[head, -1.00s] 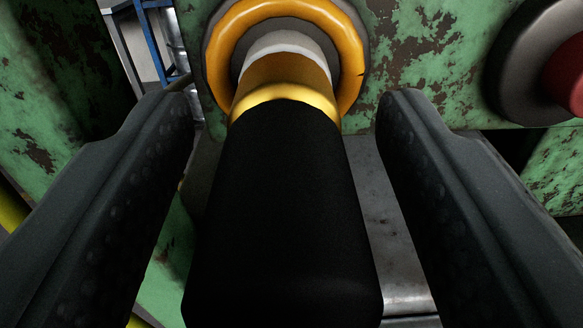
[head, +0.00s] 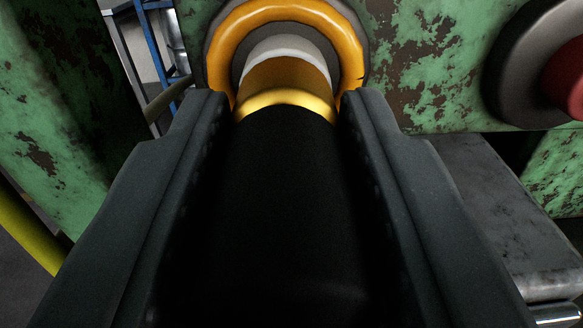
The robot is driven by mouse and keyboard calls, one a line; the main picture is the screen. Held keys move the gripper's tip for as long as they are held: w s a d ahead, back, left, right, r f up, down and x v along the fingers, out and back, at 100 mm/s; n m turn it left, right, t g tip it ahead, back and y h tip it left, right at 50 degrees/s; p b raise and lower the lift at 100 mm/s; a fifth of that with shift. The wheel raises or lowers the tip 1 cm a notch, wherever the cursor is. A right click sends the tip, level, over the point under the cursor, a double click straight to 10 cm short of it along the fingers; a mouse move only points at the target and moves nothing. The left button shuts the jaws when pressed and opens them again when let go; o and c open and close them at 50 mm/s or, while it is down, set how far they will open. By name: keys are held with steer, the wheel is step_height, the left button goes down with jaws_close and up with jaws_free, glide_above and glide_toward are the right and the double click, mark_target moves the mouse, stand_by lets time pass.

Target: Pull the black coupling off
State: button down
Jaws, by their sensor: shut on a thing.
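The black coupling (head: 285,190) is a thick dark cylinder in the middle of the head view. Its far end meets a gold collar (head: 285,98), which leads to a white section (head: 287,47) inside an orange ring (head: 290,10) on the green panel. My gripper (head: 285,105) is shut on the black coupling, with one dark finger along its left side and one along its right. The near end of the coupling is dark and runs toward the bottom of the picture.
The green panel (head: 430,60) has worn, rusty paint. A red knob on a grey round base (head: 515,70) sticks out at the upper right. A grey metal ledge (head: 500,200) lies below it. A yellow bar (head: 25,232) is at the lower left.

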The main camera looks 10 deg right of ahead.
steer(key=shift+r, duration=0.6)
steer(key=shift+s+f, duration=0.15)
steer(key=shift+f, duration=0.25)
steer(key=shift+s+a, duration=0.1)
steer(key=shift+s, duration=0.15)
steer(key=shift+s+a+f, duration=0.1)
steer(key=shift+s+f, duration=0.1)
steer(key=shift+s, duration=0.1)
steer(key=shift+f+b+v, duration=0.1)
steer(key=shift+b+v, duration=0.1)
steer(key=shift+v, duration=0.45)
steer(key=shift+f+b+v, duration=0.15)
steer(key=shift+b+v, duration=0.05)
steer(key=shift+v, duration=0.45)
steer(key=shift+s+a+r, duration=0.1)
steer(key=shift+s+a, duration=0.1)
steer(key=shift+s, duration=0.4)
